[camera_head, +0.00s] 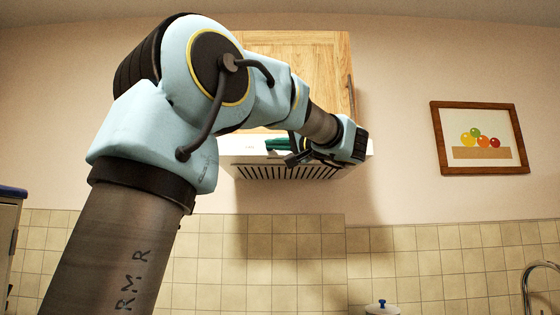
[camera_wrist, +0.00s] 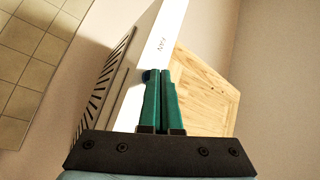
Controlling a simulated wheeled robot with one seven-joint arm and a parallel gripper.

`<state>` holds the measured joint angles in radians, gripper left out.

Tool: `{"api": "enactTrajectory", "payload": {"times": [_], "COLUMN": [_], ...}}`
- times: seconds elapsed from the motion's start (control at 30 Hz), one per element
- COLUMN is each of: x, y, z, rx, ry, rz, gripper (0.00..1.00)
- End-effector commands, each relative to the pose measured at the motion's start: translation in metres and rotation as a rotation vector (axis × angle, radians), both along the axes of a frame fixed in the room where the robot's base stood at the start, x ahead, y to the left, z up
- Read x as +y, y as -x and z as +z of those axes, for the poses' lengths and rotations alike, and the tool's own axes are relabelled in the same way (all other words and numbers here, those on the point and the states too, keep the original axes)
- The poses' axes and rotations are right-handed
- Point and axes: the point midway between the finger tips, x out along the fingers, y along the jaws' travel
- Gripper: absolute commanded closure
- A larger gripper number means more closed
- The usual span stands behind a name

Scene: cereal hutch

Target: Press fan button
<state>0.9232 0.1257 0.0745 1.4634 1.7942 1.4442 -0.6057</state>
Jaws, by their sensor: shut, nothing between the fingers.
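The white range hood (camera_head: 245,150) hangs on the wall below a wooden cabinet, with dark vent slots on its underside. In the wrist view its white front strip (camera_wrist: 150,55) runs up the middle and bears small dark lettering that looks like "FAN". A small dark blue button (camera_wrist: 146,76) shows below the lettering, partly hidden by my fingertips. My gripper (camera_wrist: 159,73) has green fingers, which are shut and empty. Their tips are right beside the button; I cannot tell whether they touch it. In the head view my gripper (camera_head: 279,143) is at the hood's front.
The wooden cabinet (camera_head: 310,65) is directly above the hood. A framed fruit picture (camera_head: 479,138) hangs to the right. A curved tap (camera_head: 528,285) and a white lidded pot (camera_head: 382,308) are low at the right. The wall between is clear.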

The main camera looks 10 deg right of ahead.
Motion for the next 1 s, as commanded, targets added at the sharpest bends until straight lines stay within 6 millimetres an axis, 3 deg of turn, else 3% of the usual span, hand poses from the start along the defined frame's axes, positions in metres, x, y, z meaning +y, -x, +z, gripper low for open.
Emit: {"api": "enactTrajectory", "payload": {"times": [1.0], "x": [0.003], "y": [0.016], "z": [-0.002], "rx": [-0.001], "ry": [0.002], "rz": [0.000], "gripper": [1.00]}}
